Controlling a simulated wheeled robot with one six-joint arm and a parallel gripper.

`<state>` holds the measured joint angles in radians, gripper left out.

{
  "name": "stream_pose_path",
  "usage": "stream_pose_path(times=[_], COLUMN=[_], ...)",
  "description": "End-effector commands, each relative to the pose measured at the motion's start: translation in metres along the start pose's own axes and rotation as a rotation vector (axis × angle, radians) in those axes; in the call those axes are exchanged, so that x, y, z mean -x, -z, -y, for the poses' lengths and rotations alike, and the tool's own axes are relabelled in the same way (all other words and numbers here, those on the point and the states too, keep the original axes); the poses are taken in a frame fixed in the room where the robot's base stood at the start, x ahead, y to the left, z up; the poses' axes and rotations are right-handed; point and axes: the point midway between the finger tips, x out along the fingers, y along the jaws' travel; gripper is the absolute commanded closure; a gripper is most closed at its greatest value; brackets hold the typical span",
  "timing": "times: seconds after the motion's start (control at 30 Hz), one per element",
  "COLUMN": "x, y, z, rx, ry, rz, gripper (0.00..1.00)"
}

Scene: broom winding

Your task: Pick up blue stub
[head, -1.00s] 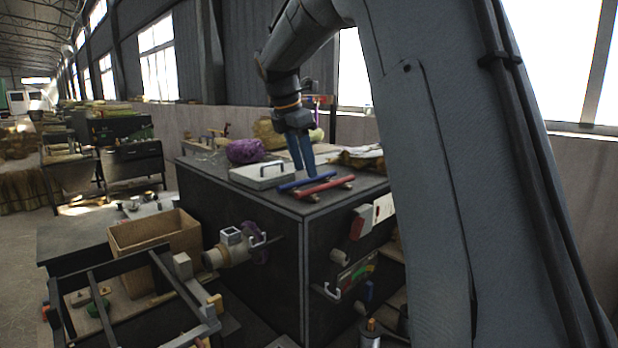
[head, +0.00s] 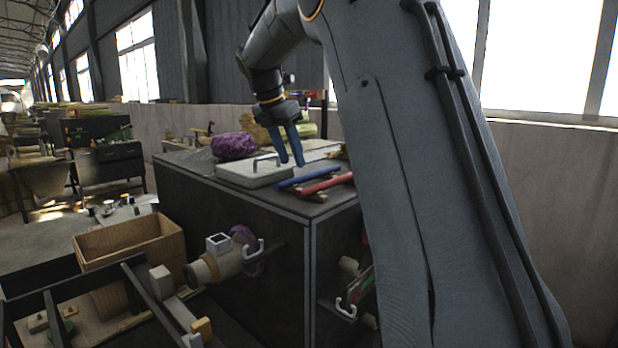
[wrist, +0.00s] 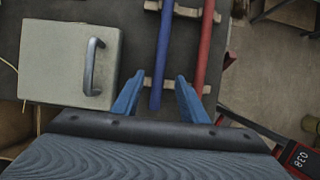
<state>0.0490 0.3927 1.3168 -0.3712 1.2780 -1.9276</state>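The blue stub (head: 302,178) is a thin blue rod lying on the dark cabinet top, beside a parallel red rod (head: 326,185). In the wrist view the blue stub (wrist: 161,58) runs lengthwise across pale wooden rests (wrist: 172,84), with the red rod (wrist: 204,50) to its right. My gripper (head: 291,164) points down over the cabinet top near the rods. In the wrist view my gripper's blue fingers (wrist: 157,100) stand apart, with the near end of the blue stub showing between them. The fingers do not appear to touch it.
A pale lidded box with a metal handle (wrist: 66,62) lies left of the blue stub. A purple bundle (head: 233,146) sits behind it on the cabinet (head: 250,215). A wooden box (head: 130,240) and a machine with a valve-like part (head: 215,262) stand in front at lower left.

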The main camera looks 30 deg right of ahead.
Motion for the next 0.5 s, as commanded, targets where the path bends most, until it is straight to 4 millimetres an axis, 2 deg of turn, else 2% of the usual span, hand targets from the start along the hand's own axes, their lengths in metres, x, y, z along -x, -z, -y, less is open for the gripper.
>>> stream_pose_path(times=[0.33,0.5], x=[-0.043,-0.056], y=[0.0,0.001], z=[0.0,-0.001], rx=[0.0,0.001], ry=[0.003,0.0], rz=[-0.002,-0.001], gripper=[0.61,0.61])
